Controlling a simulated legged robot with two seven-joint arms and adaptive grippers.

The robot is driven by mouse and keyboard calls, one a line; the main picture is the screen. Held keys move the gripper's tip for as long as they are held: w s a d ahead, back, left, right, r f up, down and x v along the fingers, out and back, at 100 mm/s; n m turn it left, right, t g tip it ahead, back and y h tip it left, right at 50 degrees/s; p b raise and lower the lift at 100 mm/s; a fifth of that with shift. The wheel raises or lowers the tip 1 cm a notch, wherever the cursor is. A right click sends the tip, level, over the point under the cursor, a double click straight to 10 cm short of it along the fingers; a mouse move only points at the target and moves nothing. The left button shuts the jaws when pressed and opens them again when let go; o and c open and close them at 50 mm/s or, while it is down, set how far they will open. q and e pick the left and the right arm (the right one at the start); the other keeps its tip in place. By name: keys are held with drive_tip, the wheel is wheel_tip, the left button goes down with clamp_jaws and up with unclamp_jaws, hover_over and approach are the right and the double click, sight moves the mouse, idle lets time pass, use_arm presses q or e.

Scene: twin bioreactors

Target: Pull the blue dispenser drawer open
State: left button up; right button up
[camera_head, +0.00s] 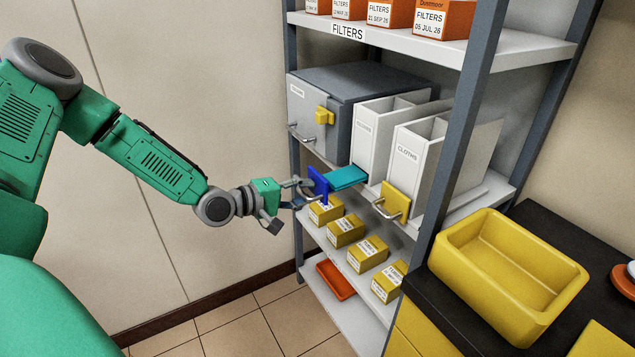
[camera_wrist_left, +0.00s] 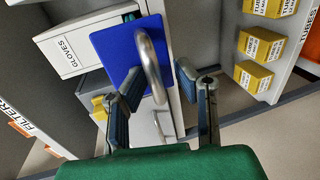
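The blue dispenser drawer front (camera_head: 318,184) stands out from the white GLOVES dispenser (camera_head: 368,135), with a teal tray or stack (camera_head: 346,178) showing behind it. In the left wrist view the blue front (camera_wrist_left: 112,52) carries a curved silver handle (camera_wrist_left: 150,62). My left gripper (camera_head: 286,202) is at the handle. In the wrist view its fingers (camera_wrist_left: 158,88) are apart on either side of the handle, with visible gaps, so it is open. Whether either finger touches the handle is unclear. My right gripper is not in view.
A CLOTHS dispenser with a yellow front (camera_head: 396,202) stands to the right. A grey cabinet (camera_head: 345,95) with a yellow latch stands behind left. Yellow boxes (camera_head: 367,254) line the shelf below. Grey rack posts (camera_head: 455,150) flank the shelves. Floor room is free before the rack.

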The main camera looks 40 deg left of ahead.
use_arm(q)
drive_tip(key=shift+s+d+r, duration=0.1)
drive_tip(key=shift+d+r, duration=0.1)
drive_tip(key=shift+d, duration=0.35)
drive_tip(key=v, duration=0.5)
drive_tip(key=shift+a+f, duration=0.1)
drive_tip(key=shift+a, duration=0.35)
drive_tip(key=v, duration=0.6)
drive_tip(key=shift+s, duration=0.3)
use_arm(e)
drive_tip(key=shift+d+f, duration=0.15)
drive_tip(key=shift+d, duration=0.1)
use_arm(q)
drive_tip(key=shift+d, duration=0.2)
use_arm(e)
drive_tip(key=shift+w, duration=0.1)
